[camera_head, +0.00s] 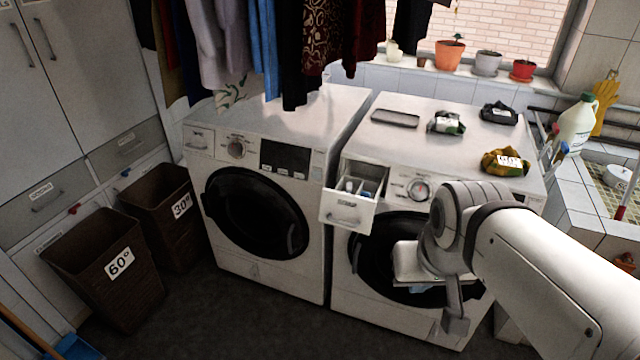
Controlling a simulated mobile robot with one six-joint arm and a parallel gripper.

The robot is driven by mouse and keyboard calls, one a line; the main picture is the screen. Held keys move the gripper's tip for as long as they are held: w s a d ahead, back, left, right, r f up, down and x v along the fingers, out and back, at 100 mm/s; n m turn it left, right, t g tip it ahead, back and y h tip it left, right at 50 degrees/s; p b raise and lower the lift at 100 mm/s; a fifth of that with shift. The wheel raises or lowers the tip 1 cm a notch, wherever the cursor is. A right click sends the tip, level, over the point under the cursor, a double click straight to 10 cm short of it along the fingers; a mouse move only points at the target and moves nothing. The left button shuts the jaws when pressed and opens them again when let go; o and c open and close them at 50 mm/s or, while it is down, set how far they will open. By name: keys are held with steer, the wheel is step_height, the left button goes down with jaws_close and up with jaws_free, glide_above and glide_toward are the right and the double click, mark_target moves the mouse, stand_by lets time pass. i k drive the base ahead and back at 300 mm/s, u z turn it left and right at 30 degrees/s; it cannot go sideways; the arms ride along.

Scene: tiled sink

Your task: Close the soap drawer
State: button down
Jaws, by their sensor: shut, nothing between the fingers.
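The soap drawer (347,215) is pulled out from the upper left of the front of the right washing machine (400,190). Its white front with a handle faces forward, and its open compartments show behind it. My gripper (453,318) is shut and empty at the lower right of the drawer, in front of the machine's round door. It is apart from the drawer. My arm covers the right part of the machine's front and some of the door.
The left washing machine (260,195) stands beside it, its drawer flush. Hanging clothes (290,45) are above. Brown baskets (105,265) stand at left. The dark floor before the left machine is clear.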

mark_target(338, 208)
steer(key=i, duration=0.95)
steer(key=z, duration=0.05)
